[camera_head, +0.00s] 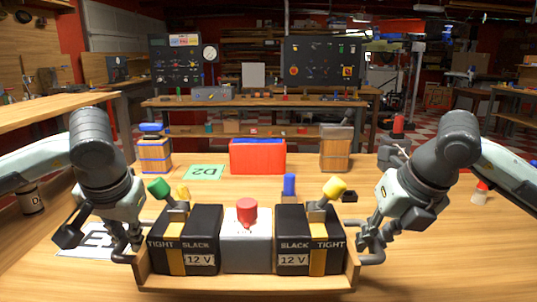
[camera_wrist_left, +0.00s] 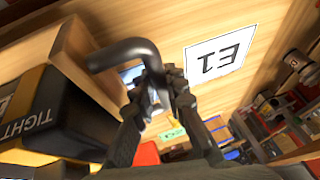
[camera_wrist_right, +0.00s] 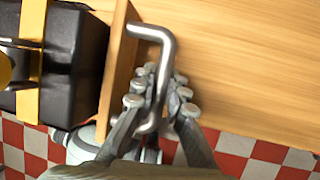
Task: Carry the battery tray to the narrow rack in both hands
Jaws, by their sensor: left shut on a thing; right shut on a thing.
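The wooden battery tray (camera_head: 245,284) is at the front middle of the head view. It holds two black 12 V batteries (camera_head: 200,258) (camera_head: 293,255) with yellow straps, one with a green lever, one with a yellow lever. A pale block (camera_head: 246,250) with a red knob stands between them. My left gripper (camera_head: 127,243) is shut on the tray's left handle, dark in the left wrist view (camera_wrist_left: 126,48). My right gripper (camera_head: 371,240) is shut on the right handle, grey in the right wrist view (camera_wrist_right: 150,33). The tray looks about level; I cannot tell whether it touches the table. I cannot single out the narrow rack.
On the wooden table (camera_head: 420,262) stand a red bin (camera_head: 257,157), two wooden containers (camera_head: 154,154) (camera_head: 335,150), a blue upright piece (camera_head: 289,185) and a green D2 card (camera_head: 205,172). An E1 card (camera_wrist_left: 220,52) lies beside my left gripper. Checkered floor shows past the table edge.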

